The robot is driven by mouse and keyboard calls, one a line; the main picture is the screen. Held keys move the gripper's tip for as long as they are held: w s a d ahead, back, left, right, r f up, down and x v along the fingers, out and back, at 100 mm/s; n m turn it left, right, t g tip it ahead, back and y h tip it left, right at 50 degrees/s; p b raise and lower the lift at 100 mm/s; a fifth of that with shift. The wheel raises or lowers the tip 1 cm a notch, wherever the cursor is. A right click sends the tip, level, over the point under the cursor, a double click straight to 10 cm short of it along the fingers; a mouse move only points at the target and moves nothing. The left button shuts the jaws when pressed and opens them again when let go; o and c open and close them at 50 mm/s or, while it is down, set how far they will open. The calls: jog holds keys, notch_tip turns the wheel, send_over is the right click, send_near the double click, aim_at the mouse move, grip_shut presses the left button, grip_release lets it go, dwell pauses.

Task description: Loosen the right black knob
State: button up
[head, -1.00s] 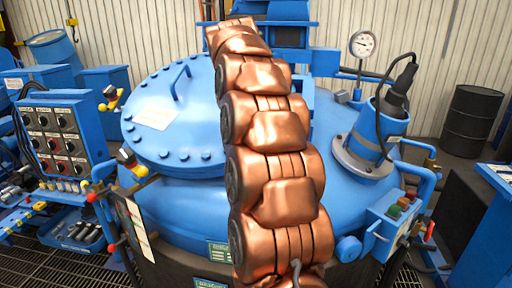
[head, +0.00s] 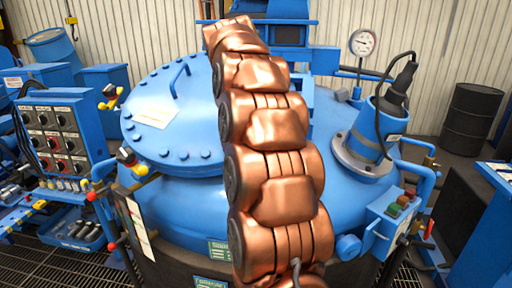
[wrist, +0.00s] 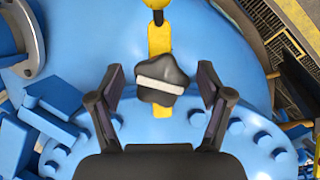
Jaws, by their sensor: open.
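A black lobed knob (wrist: 163,82) with a pale bar across it sits on a yellow strap (wrist: 160,40) in the wrist view. My gripper (wrist: 161,74) is open, with one finger on each side of the knob. A gap shows between the knob and each finger. In the head view my copper-coloured arm covers the middle of the blue furnace (head: 195,205), and my gripper and this knob are hidden. Another dark knob (head: 125,155) on a yellow fitting shows at the left edge of the round lid (head: 185,110).
A dial gauge (head: 362,42) and an angled blue cylinder with a cable (head: 370,130) stand right of my arm. A switch panel (head: 58,140) is at the left. In the wrist view, bolts (wrist: 237,127) ring the blue lid near the fingers.

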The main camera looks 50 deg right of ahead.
jog(key=shift+r, duration=0.15)
jog(key=shift+a+r, duration=0.1)
jog(key=shift+r, duration=0.15)
jog(key=w+a, duration=0.5)
jog(key=a, duration=0.5)
jog(key=shift+w+a+r, duration=0.15)
jog(key=shift+w+a, duration=0.1)
jog(key=shift+a, duration=0.1)
jog(key=shift+a, duration=0.1)
